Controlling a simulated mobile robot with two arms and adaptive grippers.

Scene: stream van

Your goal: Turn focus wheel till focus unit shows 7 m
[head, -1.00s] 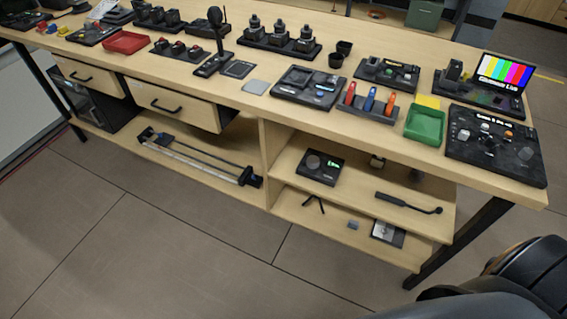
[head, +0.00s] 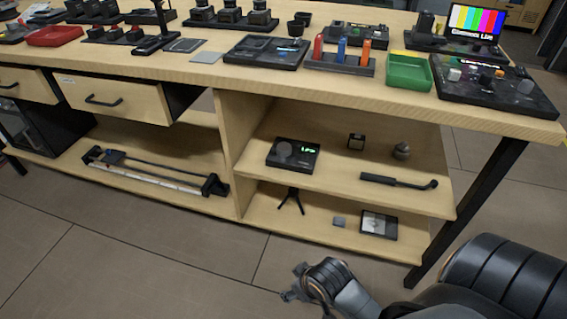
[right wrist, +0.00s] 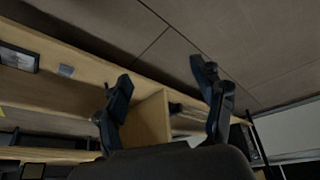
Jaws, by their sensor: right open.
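The focus unit (head: 292,154) is a flat black box on the upper shelf under the bench. A round grey focus wheel (head: 284,149) sits on its left side. A small green display (head: 308,150) is lit on its right side, but its digits are too small to read surely. My right gripper (head: 291,296) is low over the floor, in front of the shelves and well apart from the unit. In the right wrist view its two fingers (right wrist: 162,78) are spread with nothing between them. My left gripper is not in view.
A black handle-like rod (head: 399,182) lies right of the unit on the same shelf. A small tripod (head: 291,201) and a framed plate (head: 378,224) are on the lower shelf. A vertical divider (head: 237,155) stands left of the unit. The bench top (head: 400,95) overhangs the shelves.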

